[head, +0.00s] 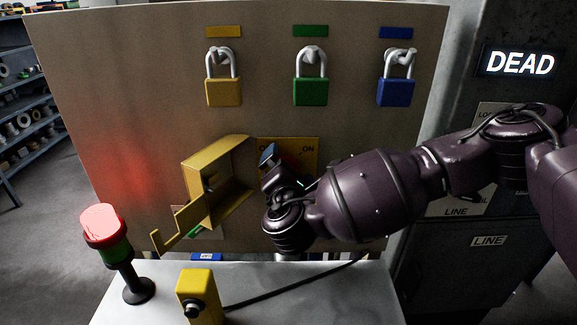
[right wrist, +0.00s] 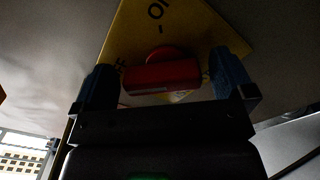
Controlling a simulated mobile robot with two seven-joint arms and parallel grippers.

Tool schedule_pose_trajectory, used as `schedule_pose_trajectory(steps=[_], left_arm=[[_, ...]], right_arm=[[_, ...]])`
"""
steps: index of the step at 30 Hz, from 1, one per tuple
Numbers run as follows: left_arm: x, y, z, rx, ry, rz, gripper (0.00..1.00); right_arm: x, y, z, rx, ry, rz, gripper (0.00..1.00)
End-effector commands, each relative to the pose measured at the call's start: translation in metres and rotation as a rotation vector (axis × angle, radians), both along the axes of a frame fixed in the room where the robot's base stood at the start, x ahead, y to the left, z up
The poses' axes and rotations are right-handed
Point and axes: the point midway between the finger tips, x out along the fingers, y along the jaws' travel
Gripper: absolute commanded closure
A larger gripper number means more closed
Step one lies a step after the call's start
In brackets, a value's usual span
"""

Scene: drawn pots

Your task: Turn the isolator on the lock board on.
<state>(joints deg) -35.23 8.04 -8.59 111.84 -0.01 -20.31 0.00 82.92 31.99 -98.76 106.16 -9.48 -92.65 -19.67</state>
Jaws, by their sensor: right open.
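The lock board (head: 130,110) stands upright, with the yellow isolator plate (head: 309,146) low in its middle, lettered with ON at its right. The red isolator handle (right wrist: 160,77) shows in the right wrist view, in front of the yellow plate. My right gripper (head: 283,168) is open in front of the plate and hides much of it in the head view. In the right wrist view its blue fingertips stand on either side of the red handle, with gaps visible. A yellow cover (head: 216,178) is swung open to the left of the plate. My left gripper is out of view.
Yellow (head: 223,91), green (head: 310,90) and blue (head: 396,92) padlocks hang above. A lit red stack light (head: 101,222) and a yellow button box (head: 197,292) with a cable stand on the table (head: 300,300). A sign at right reads DEAD (head: 521,64).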

Motion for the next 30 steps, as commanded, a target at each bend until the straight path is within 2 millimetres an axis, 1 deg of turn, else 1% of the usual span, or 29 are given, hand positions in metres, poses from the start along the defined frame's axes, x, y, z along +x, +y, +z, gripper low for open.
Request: schedule_pose_trajectory(steps=[8, 11, 15, 17, 23, 30], left_arm=[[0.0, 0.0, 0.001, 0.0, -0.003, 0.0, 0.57], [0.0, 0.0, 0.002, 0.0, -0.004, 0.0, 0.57], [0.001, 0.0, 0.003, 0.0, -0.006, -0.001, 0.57], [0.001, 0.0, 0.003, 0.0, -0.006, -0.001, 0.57], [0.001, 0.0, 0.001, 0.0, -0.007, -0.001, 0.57], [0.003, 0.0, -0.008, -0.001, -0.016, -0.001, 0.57]], right_arm=[[0.001, 0.0, 0.0, 0.0, 0.001, 0.001, 0.0], [0.001, 0.0, 0.0, 0.0, 0.001, 0.001, 0.14], [0.001, 0.0, 0.0, 0.0, 0.001, 0.001, 0.35], [0.001, 0.0, 0.0, 0.0, 0.0, 0.0, 0.44], [0.001, -0.001, -0.001, 0.014, 0.001, -0.001, 0.44], [0.001, -0.002, -0.004, 0.11, 0.004, -0.002, 0.44]])
